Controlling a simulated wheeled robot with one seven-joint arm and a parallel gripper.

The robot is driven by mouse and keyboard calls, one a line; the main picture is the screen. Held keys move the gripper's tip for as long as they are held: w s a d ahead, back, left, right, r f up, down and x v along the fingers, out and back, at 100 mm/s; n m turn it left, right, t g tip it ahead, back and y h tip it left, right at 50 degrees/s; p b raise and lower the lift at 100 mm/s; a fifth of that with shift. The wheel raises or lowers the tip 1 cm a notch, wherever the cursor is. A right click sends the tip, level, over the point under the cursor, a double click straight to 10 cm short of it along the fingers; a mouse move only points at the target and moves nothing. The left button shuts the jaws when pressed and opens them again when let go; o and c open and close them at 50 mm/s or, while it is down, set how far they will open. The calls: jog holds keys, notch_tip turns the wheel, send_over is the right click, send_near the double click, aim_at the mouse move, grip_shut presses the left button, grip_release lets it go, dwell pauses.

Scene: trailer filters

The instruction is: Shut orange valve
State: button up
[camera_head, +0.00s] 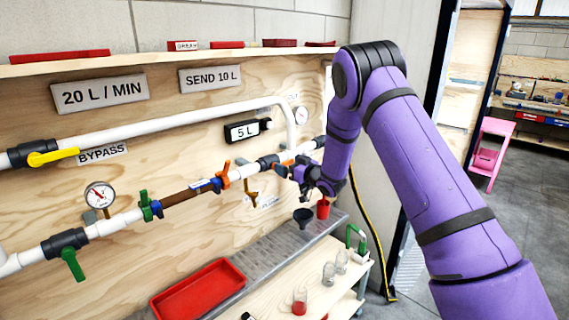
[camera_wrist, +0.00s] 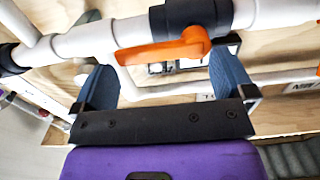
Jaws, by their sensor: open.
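The orange valve handle (camera_wrist: 165,47) sits on a black valve body (camera_wrist: 190,17) on the white pipe in the wrist view. The handle lies roughly along the pipe. My gripper (camera_wrist: 165,75) is open, with one dark blue finger to the left of the handle and the other near its right end. No grip on the handle shows. In the head view my gripper (camera_head: 306,182) is at the right part of the lower pipe, beside a small visible bit of the orange handle (camera_head: 287,163). My gripper and arm partly hide that part of the pipe.
An orange clamp (camera_head: 223,175) and a green clamp (camera_head: 146,206) flank a brown filter section (camera_head: 188,196). A yellow-handled valve (camera_head: 52,157) and a green-handled valve (camera_head: 73,262) are at left. Below stand a red tray (camera_head: 197,289), a black funnel (camera_head: 303,216) and glass jars (camera_head: 329,274).

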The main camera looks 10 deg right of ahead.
jog(key=shift+x, duration=1.45)
jog(key=c, duration=0.9)
